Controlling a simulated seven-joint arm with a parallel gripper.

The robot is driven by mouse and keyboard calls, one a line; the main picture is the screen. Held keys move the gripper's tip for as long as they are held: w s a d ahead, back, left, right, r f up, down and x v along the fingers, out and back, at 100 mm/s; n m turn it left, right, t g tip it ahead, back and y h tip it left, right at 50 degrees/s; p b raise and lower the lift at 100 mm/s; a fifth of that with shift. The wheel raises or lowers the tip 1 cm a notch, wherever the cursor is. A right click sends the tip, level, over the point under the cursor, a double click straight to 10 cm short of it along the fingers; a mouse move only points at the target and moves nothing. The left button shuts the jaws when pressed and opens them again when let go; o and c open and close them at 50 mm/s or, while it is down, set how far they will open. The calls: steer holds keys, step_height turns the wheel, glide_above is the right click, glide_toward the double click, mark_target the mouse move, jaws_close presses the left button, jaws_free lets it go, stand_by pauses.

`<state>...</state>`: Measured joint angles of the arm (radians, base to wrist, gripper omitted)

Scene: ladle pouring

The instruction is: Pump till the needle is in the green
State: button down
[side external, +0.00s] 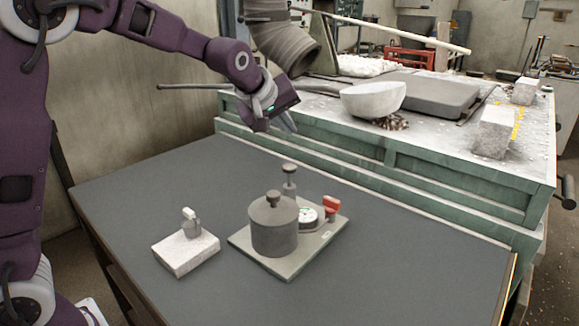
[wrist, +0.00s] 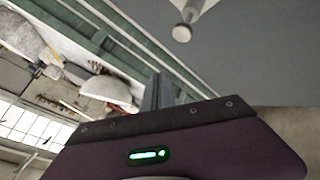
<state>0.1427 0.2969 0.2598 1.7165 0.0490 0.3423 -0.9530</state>
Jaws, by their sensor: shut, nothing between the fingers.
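The pump unit's grey base plate (side external: 291,276) stands on the dark table. It carries a wide grey cylinder with a knob (side external: 273,228), a thinner knobbed post (side external: 289,182) behind it, a small white dial gauge (side external: 306,215) and a red handle (side external: 331,203). The needle is too small to read. My gripper (side external: 277,125) is shut and empty, in the air above and behind the unit, touching nothing. In the wrist view its dark finger (wrist: 157,92) points away from the camera. A pale round knob (wrist: 182,33) shows at that view's top; I cannot tell which part it is.
A white block (side external: 185,252) with a small knobbed piece on top lies left of the unit. Behind is a green workbench (side external: 420,165) with a white bowl (side external: 373,98), a dark tray and rough blocks. The table's front and right are clear.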

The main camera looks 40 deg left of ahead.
mark_target(287, 168)
steer(key=shift+f, duration=3.1)
steer(key=shift+f, duration=0.1)
steer(key=shift+f, duration=0.3)
steer(key=shift+f, duration=1.9)
stand_by(0.7)
steer(key=shift+r, duration=2.3)
steer(key=shift+r, duration=2.5)
